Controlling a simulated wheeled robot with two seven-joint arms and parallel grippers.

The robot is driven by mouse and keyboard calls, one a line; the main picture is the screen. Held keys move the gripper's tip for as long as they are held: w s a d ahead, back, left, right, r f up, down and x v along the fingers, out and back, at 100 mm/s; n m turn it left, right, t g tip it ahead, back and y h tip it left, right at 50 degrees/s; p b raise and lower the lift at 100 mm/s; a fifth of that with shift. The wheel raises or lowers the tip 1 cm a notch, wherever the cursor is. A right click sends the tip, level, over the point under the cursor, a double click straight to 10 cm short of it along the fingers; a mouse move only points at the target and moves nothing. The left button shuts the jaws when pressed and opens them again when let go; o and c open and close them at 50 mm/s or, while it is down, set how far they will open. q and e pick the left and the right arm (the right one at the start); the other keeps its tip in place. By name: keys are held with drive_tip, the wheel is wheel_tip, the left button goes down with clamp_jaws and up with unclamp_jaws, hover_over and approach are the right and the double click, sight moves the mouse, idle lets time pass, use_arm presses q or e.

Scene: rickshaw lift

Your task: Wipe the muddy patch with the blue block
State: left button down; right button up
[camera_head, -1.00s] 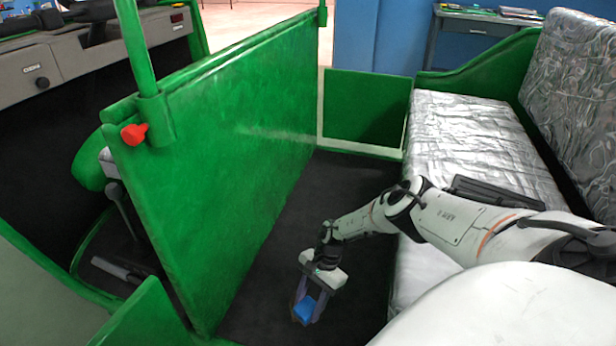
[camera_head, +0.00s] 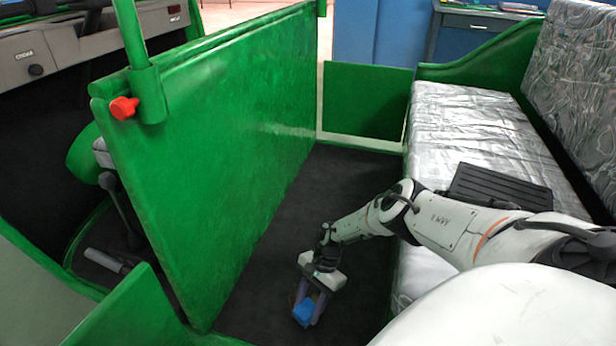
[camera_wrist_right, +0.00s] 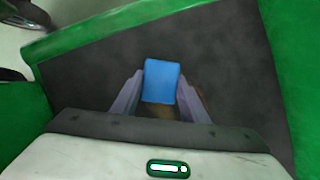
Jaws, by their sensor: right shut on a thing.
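My right gripper (camera_head: 306,310) reaches down to the dark floor between the green partition and the silver seat. It is shut on the blue block (camera_head: 303,313), which sits between its two purple-grey fingers low at the floor. In the right wrist view the blue block (camera_wrist_right: 161,81) shows between the fingertips over the dark mat. A brownish muddy patch (camera_wrist_right: 158,111) shows beside the block, between the fingers, partly hidden by the block and gripper. Whether the block touches the floor is hard to tell. My left gripper is not in view.
The green partition (camera_head: 215,150) with a red knob (camera_head: 124,107) stands to the left of the gripper. The silver seat (camera_head: 465,130) with a black pad (camera_head: 500,187) is on the right. The dark floor (camera_head: 340,180) beyond the gripper is clear.

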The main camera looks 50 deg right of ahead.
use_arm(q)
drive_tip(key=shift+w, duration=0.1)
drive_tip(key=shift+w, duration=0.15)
use_arm(e)
drive_tip(key=shift+f, duration=0.15)
